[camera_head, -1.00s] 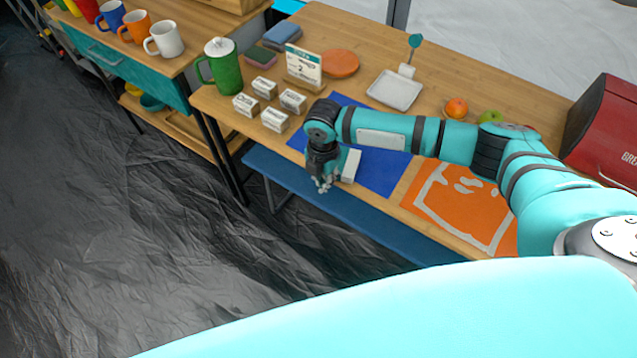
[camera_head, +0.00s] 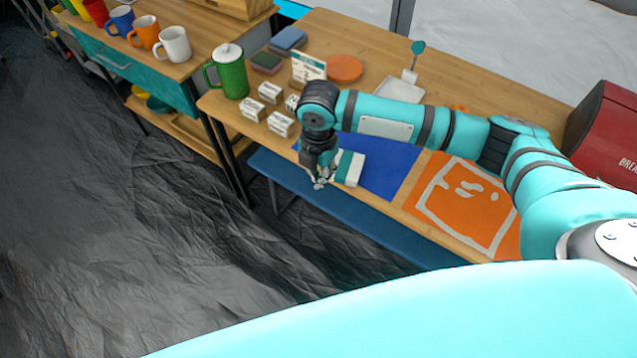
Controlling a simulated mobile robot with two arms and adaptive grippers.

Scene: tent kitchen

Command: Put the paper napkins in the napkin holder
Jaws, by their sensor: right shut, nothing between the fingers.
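My right gripper (camera_head: 319,179) points down at the front edge of the wooden table, shut and empty. A white block with a teal band (camera_head: 349,168) lies on the blue mat (camera_head: 384,170), just right of the gripper; it may be the napkins or their holder, I cannot tell which. Whether the fingers touch it is unclear. My right arm hides part of the table behind it. My left gripper is not in view.
Small white labelled boxes (camera_head: 252,109), a card stand (camera_head: 308,69), a green pitcher (camera_head: 229,72) and an orange disc (camera_head: 344,68) stand behind. A white tray (camera_head: 400,91) is partly hidden. An orange mat (camera_head: 466,200) and a red bread box (camera_head: 605,134) are right. A blue bench (camera_head: 330,205) is below.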

